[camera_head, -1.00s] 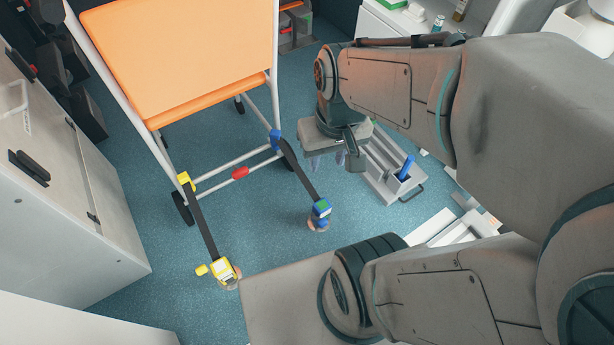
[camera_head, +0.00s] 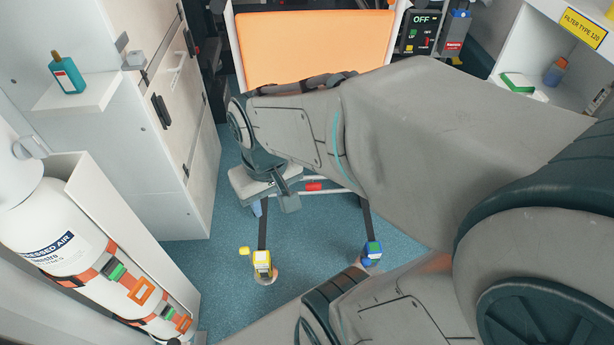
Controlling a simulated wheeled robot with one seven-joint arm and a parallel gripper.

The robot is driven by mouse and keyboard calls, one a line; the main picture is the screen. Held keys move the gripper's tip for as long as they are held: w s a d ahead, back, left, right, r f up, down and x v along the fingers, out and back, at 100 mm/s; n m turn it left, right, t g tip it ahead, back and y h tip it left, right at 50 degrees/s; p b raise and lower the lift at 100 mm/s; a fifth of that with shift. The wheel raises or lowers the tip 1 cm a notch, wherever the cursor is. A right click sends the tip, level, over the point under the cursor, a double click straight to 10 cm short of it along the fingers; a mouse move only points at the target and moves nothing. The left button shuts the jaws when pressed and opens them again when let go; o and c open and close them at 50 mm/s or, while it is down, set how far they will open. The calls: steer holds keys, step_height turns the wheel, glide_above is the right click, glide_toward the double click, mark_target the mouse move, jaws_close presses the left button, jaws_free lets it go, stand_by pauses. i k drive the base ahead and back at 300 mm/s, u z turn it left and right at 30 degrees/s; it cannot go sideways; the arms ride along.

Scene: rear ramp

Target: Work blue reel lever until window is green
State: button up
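The blue reel (camera_head: 373,257) sits on the floor at lower middle right, with a dark strap (camera_head: 365,217) running up from it to the orange-topped trolley (camera_head: 315,50). A green patch shows on the reel's top face, apparently its window. I cannot make out its lever clearly. The yellow reel (camera_head: 263,263) stands to its left with a pale window and a yellow knob at its side. My gripper (camera_head: 257,208) hangs left of the blue reel, above the floor and apart from both reels.
A white cabinet with a shelf and teal bottle (camera_head: 67,73) stands left. A strapped compressed air cylinder (camera_head: 75,258) is at lower left. A black box reading OFF (camera_head: 421,32) and a shelf unit (camera_head: 555,55) are at upper right. Blue floor is clear around the reels.

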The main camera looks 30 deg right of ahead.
mark_target(366, 261)
steer(key=u, duration=0.1)
steer(key=k, duration=0.9)
steer(key=z, duration=1)
steer(key=i, duration=0.5)
